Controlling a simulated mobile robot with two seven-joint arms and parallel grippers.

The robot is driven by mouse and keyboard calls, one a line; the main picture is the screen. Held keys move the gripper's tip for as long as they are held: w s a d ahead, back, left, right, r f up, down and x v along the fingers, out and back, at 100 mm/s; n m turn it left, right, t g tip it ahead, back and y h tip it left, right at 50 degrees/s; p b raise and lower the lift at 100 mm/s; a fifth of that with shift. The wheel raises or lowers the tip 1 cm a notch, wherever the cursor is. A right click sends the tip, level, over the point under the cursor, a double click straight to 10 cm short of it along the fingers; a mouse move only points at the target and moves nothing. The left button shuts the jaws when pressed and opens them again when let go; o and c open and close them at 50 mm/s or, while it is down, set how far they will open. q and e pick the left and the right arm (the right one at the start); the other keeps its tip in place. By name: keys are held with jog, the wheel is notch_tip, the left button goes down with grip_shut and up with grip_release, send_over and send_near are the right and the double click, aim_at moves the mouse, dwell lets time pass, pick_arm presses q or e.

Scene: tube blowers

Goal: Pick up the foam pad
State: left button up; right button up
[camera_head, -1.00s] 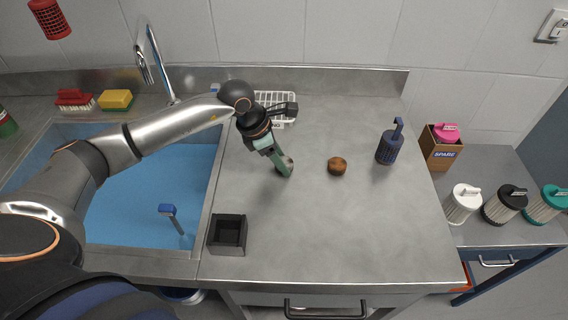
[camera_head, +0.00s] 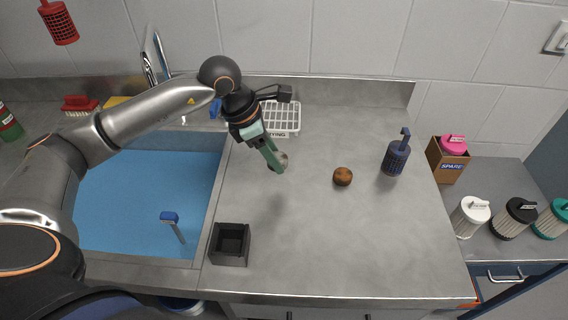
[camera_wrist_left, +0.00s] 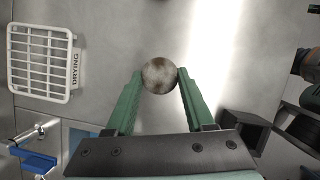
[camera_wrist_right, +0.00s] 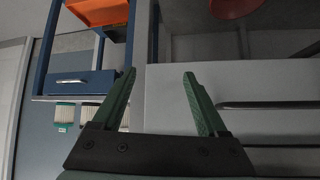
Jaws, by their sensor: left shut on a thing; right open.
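My left gripper (camera_head: 277,164) is shut on a small round, mottled grey-brown piece (camera_wrist_left: 160,75). In the left wrist view the piece sits between the two green fingertips. In the head view the grey piece (camera_head: 282,157) is partly hidden by the fingers and appears held above the metal counter. I cannot tell from its looks whether it is the foam pad. A brown round thing (camera_head: 342,176) lies on the counter to the right. My right gripper (camera_wrist_right: 159,76) is open and empty, facing a blue-framed cart and a pale cabinet front; it is not in the head view.
A white drying rack (camera_head: 281,118) stands behind the left gripper. A black open box (camera_head: 230,244) stands at the counter's front left, beside the blue sink (camera_head: 150,190). A dark blue tube-shaped part (camera_head: 396,157) stands at the right. The middle front counter is clear.

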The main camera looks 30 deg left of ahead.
pick_arm(q)
jog(key=s+a+r+b, duration=0.1)
jog(key=s+r, duration=0.2)
jog(key=s, duration=0.2)
jog(key=s+a+r+b, duration=0.1)
jog(key=s+a+r, duration=0.1)
jog(key=s, duration=0.3)
jog(key=shift+a+r, duration=0.25)
jog(key=shift+r, duration=0.25)
